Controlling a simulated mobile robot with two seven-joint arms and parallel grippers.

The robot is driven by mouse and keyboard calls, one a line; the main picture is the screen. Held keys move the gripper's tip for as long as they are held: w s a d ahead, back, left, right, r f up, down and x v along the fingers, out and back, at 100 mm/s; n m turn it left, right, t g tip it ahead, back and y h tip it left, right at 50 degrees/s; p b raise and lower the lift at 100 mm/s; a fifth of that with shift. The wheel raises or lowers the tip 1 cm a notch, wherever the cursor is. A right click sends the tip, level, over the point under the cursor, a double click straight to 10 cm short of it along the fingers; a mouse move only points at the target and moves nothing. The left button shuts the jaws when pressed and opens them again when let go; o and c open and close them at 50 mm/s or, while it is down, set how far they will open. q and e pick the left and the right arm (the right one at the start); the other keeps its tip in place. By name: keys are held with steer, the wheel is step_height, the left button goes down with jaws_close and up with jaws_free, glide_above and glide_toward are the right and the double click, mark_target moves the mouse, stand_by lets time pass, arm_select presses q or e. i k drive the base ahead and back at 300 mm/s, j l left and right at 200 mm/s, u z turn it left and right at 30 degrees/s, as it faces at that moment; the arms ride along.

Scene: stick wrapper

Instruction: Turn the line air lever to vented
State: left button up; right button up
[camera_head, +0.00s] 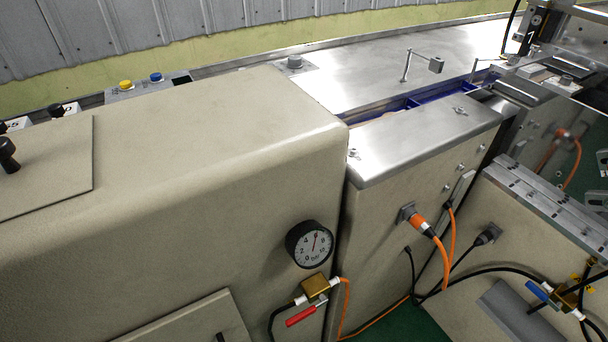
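A brass valve (315,287) sits low on the beige machine front, below a round pressure gauge (310,244). Its red lever (301,316) slants down to the left, roughly along the line of the valve's fittings. A black hose joins the valve on the left and an orange hose on the right. The gauge needle points nearly straight up. A second brass valve (566,299) with a blue lever (538,292) is at the lower right. No label readable here tells which one is the line air lever. Neither gripper is in view.
The beige cover (200,150) fills the left side. Orange plugs and cables (445,262) hang from the middle cabinet. A steel top (400,70) lies behind. Yellow (126,85) and blue (155,77) buttons are at the back left. The space before the red lever looks clear.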

mark_target(309, 312)
steer(key=l+u, duration=0.25)
steer(key=u, duration=0.15)
steer(key=k+l+u, duration=0.15)
steer(key=u, duration=0.25)
steer(key=k+l+u, duration=0.15)
steer(key=l+u, duration=0.15)
steer(key=u, duration=0.15)
steer(key=k+l+u, duration=0.15)
steer(key=u, duration=0.25)
steer(key=k+l+u, duration=0.1)
steer(key=u, duration=0.3)
steer(key=k, duration=0.05)
